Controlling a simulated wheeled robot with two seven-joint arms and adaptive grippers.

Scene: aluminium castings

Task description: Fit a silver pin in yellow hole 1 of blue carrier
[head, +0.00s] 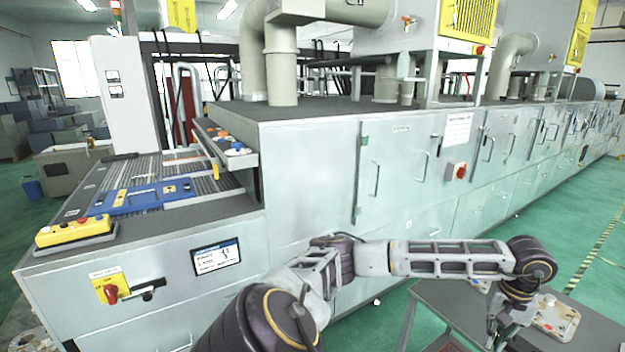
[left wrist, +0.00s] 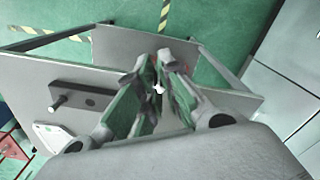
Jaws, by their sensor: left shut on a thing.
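My left gripper (head: 508,335) hangs low over the grey side table at the right of the head view. In the left wrist view its fingers (left wrist: 158,90) are shut on a small bright silver piece, the silver pin (left wrist: 158,87); only a bit of it shows between the fingertips. The blue carrier (head: 150,196) lies flat on the conveyor at the left of the head view, far from this gripper. It has yellow patches, but the hole numbers are too small to read. My right gripper is not in view.
The grey table (head: 440,305) carries a pale plate (head: 556,318) with coloured spots. In the left wrist view a dark bar (left wrist: 85,95) with an upright peg lies on it. A large grey machine (head: 310,165) and a yellow button box (head: 75,230) stand near the carrier.

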